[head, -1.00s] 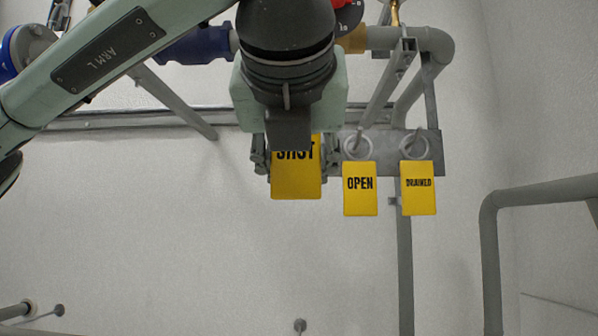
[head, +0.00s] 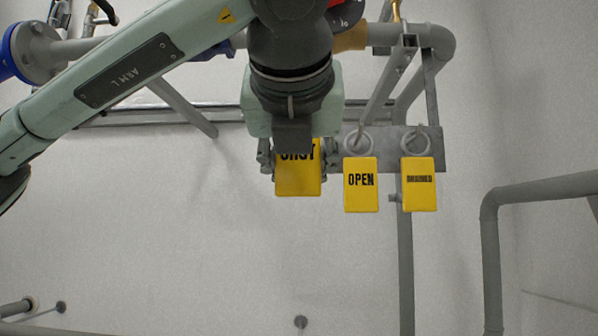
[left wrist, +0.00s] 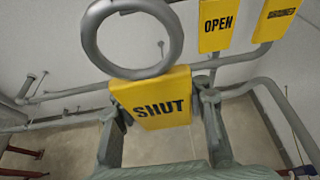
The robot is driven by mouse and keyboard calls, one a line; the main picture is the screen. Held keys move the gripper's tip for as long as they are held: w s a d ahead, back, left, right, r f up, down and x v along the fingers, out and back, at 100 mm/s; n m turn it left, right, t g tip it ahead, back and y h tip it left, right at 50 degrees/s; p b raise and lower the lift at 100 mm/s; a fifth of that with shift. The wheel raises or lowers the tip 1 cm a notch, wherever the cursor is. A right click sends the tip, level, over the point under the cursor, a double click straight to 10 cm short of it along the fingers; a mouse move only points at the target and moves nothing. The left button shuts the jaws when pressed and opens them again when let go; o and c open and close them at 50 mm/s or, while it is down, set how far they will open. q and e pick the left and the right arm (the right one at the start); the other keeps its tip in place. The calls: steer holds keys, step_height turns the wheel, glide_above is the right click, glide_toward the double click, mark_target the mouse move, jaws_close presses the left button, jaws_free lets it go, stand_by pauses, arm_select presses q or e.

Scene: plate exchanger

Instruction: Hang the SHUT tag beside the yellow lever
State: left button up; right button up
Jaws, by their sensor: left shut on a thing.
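The yellow SHUT tag (head: 298,181) is held in my left gripper (head: 297,160), left of the hanging tags. The gripper's wrist hides its top in the head view. In the left wrist view the SHUT tag (left wrist: 155,98) sits between the two fingers of my left gripper (left wrist: 160,108), shut on its sides. Its grey ring (left wrist: 92,45) stands above it. A small yellow-brass piece (head: 396,12) at the top edge of the head view is cut off; I cannot tell if it is the yellow lever. My right gripper is not in view.
The OPEN tag (head: 361,195) and DRAINED tag (head: 419,195) hang by rings from a grey plate (head: 388,140), close right of the SHUT tag. Grey pipes (head: 405,265) run below and right. A blue flange (head: 22,50) is upper left.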

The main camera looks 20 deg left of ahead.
arm_select(q)
steer(key=shift+w+a, duration=0.3)
steer(key=shift+w, duration=0.8)
steer(key=shift+w+a, duration=0.35)
steer(key=shift+w, duration=0.75)
steer(key=shift+w+a, duration=0.3)
steer(key=shift+w, duration=0.8)
steer(key=shift+w+a, duration=0.25)
steer(key=shift+w, duration=0.55)
steer(key=shift+w+a, duration=0.2)
steer(key=shift+w, duration=0.6)
steer(key=shift+w+a, duration=0.25)
steer(key=shift+w, duration=0.55)
steer(key=shift+w, duration=0.15)
